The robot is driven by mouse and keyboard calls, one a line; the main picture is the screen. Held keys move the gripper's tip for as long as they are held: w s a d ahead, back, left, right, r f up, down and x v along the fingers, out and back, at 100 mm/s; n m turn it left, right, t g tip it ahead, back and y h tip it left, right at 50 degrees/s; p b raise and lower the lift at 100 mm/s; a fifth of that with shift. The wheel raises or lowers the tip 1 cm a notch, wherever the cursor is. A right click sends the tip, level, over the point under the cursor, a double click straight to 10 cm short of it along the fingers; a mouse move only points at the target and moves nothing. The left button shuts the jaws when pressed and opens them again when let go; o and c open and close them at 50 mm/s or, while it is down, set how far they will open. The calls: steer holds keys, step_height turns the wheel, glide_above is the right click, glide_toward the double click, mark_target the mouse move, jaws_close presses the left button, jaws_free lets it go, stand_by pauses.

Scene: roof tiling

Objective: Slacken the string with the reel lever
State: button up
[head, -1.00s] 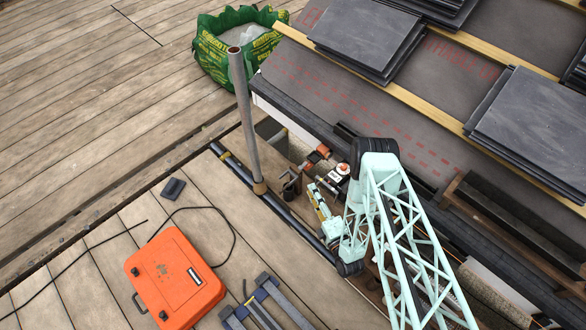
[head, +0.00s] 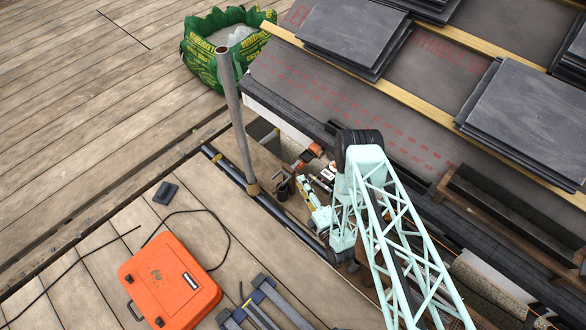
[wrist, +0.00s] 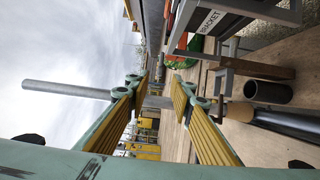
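My gripper (head: 308,192) is low in the gap between the deck and the roof edge, right of the grey pole. In the wrist view my gripper (wrist: 160,90) has its two yellow-padded fingers apart, with nothing seen between them. A small orange part (head: 316,149) and a white-and-orange part (head: 327,172) sit just beyond it by the eave; I cannot tell whether either is the reel. An orange part also shows past the fingers in the wrist view (wrist: 183,40). The reel lever cannot be made out, and my arm hides part of this area. I cannot make out the string near my gripper.
The upright grey pole (head: 237,115) stands close left of my gripper. A box labelled BRACKET (wrist: 235,12) and a dark cylinder (wrist: 268,92) are right in the wrist view. Slate stacks (head: 530,115) lie on the roof. An orange case (head: 170,280) and green bag (head: 220,50) are on the deck.

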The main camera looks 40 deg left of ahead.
mark_target(294, 169)
steer(key=b+x, duration=0.2)
steer(key=x, duration=0.8)
jaws_close()
